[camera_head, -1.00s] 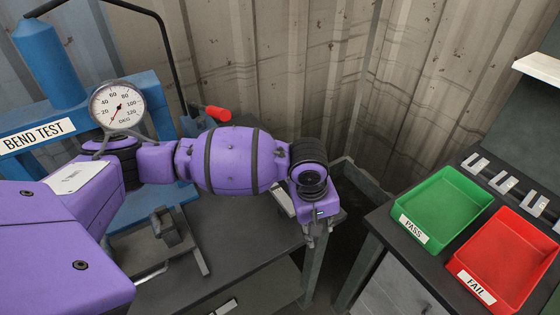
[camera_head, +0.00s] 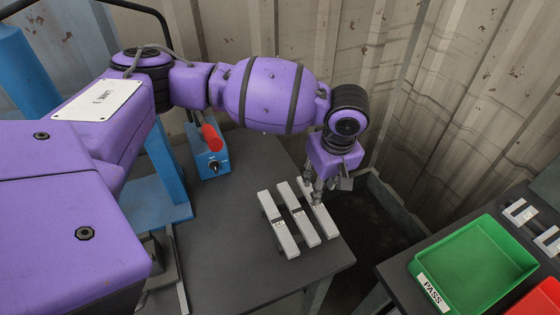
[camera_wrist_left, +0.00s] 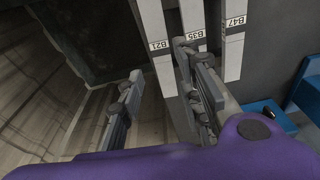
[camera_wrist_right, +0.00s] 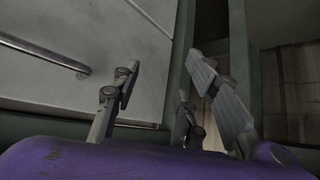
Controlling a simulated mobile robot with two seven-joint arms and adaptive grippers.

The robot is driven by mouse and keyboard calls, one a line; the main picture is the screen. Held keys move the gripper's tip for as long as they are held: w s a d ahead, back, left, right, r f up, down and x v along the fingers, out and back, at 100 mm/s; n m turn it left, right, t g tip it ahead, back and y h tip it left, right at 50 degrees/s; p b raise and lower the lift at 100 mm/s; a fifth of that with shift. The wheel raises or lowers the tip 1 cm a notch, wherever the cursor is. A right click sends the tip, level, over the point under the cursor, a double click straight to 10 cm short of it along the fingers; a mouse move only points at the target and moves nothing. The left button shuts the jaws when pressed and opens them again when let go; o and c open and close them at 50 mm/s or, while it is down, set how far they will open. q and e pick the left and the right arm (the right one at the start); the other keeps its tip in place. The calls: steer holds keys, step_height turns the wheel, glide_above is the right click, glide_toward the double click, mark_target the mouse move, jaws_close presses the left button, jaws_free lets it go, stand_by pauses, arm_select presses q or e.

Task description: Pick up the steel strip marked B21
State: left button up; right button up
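Three pale steel strips lie side by side near the right end of the dark bench. The left wrist view shows their labels: B21 (camera_wrist_left: 160,66), B35 (camera_wrist_left: 197,16) and B47 (camera_wrist_left: 235,45). B21 is the strip beside the dark gap, so in the head view it is the rightmost strip (camera_head: 327,227). My left gripper (camera_head: 315,195) is open over it. In the left wrist view its fingers (camera_wrist_left: 160,82) stand either side of the B21 strip, and contact cannot be told. My right gripper (camera_wrist_right: 163,82) is open and empty, and is outside the head view.
A blue box with a red lever (camera_head: 211,158) stands on the bench (camera_head: 225,240) left of the strips. A green PASS tray (camera_head: 475,262) and a red tray (camera_head: 540,300) sit on the right-hand table. A dark gap separates bench and table. A corrugated wall stands behind.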

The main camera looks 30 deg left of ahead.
mark_target(321, 205)
arm_select(q)
steer(key=f, duration=0.1)
steer(key=s+f, duration=0.1)
steer(key=f, duration=0.1)
steer(key=shift+a+f, duration=0.1)
steer(key=shift+f, duration=0.05)
steer(key=f, duration=0.1)
steer(key=w+f, duration=0.1)
steer(key=f, duration=0.1)
steer(key=shift+f+b, duration=0.2)
steer(key=shift+b, duration=0.1)
steer(key=shift+a+f, duration=0.1)
steer(key=shift+f, duration=0.05)
jaws_close()
steer(key=shift+r, duration=0.2)
arm_select(e)
steer(key=shift+s+d+f, duration=0.15)
steer(key=shift+s+f, duration=0.1)
steer(key=shift+s, duration=0.25)
steer(key=shift+s+d+f, duration=0.1)
steer(key=shift+s+f, duration=0.15)
steer(key=shift+s, duration=0.25)
